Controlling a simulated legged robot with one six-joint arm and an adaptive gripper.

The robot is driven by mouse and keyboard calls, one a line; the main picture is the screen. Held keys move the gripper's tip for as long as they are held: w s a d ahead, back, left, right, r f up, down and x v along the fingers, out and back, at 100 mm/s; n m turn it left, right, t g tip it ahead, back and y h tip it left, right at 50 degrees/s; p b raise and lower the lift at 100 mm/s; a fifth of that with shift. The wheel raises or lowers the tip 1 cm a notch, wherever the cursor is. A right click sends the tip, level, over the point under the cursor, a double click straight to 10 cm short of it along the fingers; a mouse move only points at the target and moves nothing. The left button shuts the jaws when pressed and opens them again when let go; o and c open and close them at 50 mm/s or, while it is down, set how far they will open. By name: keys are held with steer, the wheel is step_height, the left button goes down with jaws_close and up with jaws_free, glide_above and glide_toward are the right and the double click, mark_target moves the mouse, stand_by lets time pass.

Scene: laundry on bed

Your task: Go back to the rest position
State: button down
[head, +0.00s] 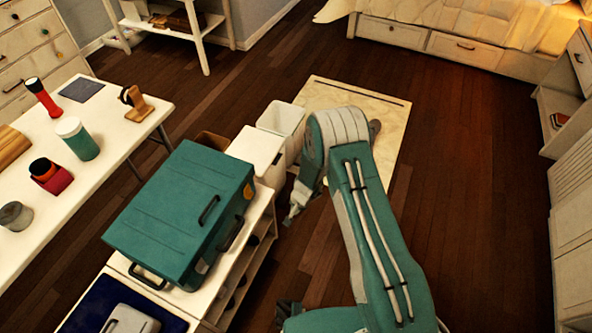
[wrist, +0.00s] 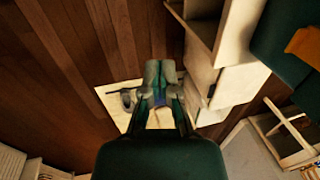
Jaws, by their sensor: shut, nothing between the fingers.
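My arm shows in the head view as teal links rising from the bottom edge and bending over beside the low shelf. My gripper (head: 290,218) hangs at the left of the arm, over the dark floor to the right of the teal case. In the wrist view my gripper (wrist: 160,68) is shut and empty, with its fingers together in the middle of the picture. Nothing hangs from it. Part of the floor mat is hidden behind my arm in the head view.
A large teal case (head: 180,215) stands on the white shelf unit (head: 262,222) close to my gripper. White bins (head: 283,118) stand beyond it. A white table (head: 110,160) with several small items is at left. A pale mat (head: 393,120) lies on open wooden floor; the bed (head: 470,50) is behind.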

steer(key=s+d+r+n+t, duration=0.1)
steer(key=d+r, duration=0.2)
steer(key=r, duration=1.4)
steer(key=d+r+n+t, duration=0.1)
steer(key=d+r+n, duration=0.15)
steer(key=r, duration=1.55)
steer(key=s+d+r+t, duration=0.1)
steer(key=s+d+r, duration=0.5)
steer(key=s+r, duration=0.55)
steer(key=s+d+r+h, duration=0.1)
steer(key=s+d+r, duration=0.1)
steer(key=s, duration=0.4)
steer(key=s+d+r+t+h, duration=0.1)
steer(key=s+d+r, duration=0.2)
steer(key=s, duration=0.4)
steer(key=shift+d+n+t, duration=0.3)
steer(key=shift+d+n, duration=0.15)
steer(key=shift+d, duration=0.05)
